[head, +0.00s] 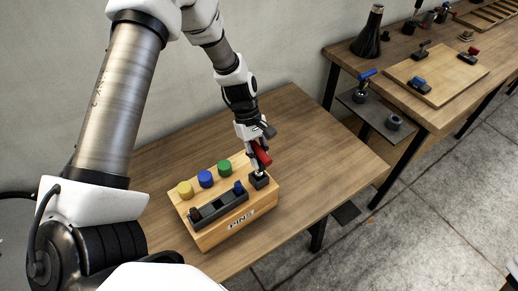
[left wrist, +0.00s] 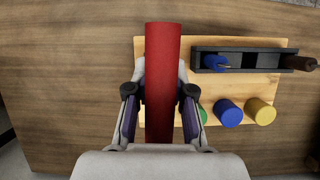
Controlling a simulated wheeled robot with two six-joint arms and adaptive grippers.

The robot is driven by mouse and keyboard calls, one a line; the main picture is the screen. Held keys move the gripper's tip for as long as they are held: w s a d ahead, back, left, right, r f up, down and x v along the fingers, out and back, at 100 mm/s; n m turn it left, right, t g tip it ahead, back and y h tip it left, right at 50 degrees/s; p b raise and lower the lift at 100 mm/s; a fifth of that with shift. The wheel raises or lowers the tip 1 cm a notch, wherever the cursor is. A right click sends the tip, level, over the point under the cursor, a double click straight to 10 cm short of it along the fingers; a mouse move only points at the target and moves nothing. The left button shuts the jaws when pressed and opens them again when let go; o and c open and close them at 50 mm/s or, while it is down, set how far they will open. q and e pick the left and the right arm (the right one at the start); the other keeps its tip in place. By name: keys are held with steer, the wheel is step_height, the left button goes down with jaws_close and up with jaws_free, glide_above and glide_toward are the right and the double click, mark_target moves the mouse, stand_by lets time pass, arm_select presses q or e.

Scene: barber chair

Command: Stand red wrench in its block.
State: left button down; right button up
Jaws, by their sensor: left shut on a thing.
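My left gripper (head: 257,160) is shut on the red wrench. The wrench's red handle (head: 262,153) shows tilted between the fingers in the head view. In the left wrist view the handle (left wrist: 163,60) runs lengthwise between both fingers (left wrist: 160,105). The wrench's lower end is hidden by the gripper. I cannot tell whether the wrench touches the dark block. My right gripper is not seen.
The wooden block carries yellow (head: 185,189), blue (head: 205,178) and green (head: 224,167) pegs. A black tray (head: 221,208) on it holds a blue-ended piece and a brown one, with a gap between. The table (head: 300,125) is clear to the right. Another bench (head: 445,110) stands beyond.

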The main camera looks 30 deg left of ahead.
arm_select(q)
steer(key=shift+f+b, duration=0.45)
steer(key=shift+f, duration=0.35)
steer(key=c, duration=0.9)
jaws_free()
steer(key=v, duration=1.2)
